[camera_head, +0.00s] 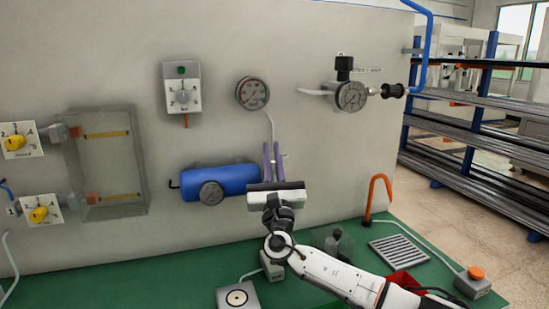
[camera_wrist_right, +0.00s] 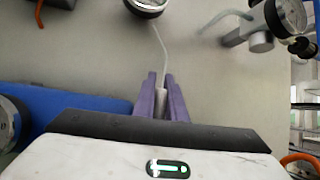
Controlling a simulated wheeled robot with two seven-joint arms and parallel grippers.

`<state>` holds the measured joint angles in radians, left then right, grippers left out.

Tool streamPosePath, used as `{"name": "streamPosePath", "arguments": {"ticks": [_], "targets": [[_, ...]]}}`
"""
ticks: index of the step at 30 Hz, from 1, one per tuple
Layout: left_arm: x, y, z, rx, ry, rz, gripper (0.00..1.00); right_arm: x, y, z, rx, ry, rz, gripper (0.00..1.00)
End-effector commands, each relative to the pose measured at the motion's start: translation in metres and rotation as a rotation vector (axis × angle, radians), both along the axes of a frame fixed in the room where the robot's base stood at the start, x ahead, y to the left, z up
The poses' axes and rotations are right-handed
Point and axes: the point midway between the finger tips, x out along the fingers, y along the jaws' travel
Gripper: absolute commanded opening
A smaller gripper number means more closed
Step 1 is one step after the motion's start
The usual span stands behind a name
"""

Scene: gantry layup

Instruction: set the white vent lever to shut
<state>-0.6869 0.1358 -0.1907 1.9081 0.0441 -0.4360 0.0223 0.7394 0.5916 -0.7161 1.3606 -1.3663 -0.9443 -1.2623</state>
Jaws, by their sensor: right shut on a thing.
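My right gripper (camera_head: 272,150) reaches up to the wall panel, just right of the blue tank (camera_head: 222,180). Its two purple fingers also show in the right wrist view (camera_wrist_right: 161,80). They are shut on a small white piece (camera_wrist_right: 161,104), which looks like the white vent lever. A thin pale hose runs up from there to a round gauge (camera_head: 253,93). The fingers and gripper body hide most of the lever, so its setting cannot be read. My left gripper is not in view.
Yellow-knobbed valves (camera_head: 15,142) and a clear box (camera_head: 106,165) are at the left. A switch box (camera_head: 182,90) and a regulator gauge (camera_head: 351,96) are on the panel. An orange hook (camera_head: 376,192), a slotted plate (camera_head: 399,250) and a red bin (camera_head: 405,281) occupy the green bench (camera_head: 120,285).

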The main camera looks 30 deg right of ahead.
Motion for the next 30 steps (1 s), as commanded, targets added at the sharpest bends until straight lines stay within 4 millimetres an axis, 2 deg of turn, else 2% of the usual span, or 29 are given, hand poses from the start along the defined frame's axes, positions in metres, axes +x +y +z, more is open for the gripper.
{"name": "streamPosePath", "arguments": {"ticks": [1, 16, 17, 19, 30], "targets": [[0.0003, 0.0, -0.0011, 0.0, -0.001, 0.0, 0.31, 0.0004, 0.0009, -0.0051, -0.01, 0.011, 0.001, 0.0], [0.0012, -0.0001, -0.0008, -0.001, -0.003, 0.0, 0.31, 0.0006, 0.0024, -0.0047, -0.027, 0.014, 0.0, 0.0], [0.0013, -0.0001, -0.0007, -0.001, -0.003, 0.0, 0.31, 0.0006, 0.0024, -0.0047, -0.027, 0.014, 0.0, 0.16], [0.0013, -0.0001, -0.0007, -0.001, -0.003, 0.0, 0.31, 0.0006, 0.0022, -0.0041, -0.026, 0.013, 0.0, 0.28], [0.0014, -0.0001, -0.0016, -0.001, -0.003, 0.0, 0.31, -0.0028, 0.0035, -0.0047, -0.022, 0.008, 0.001, 0.29]]}}
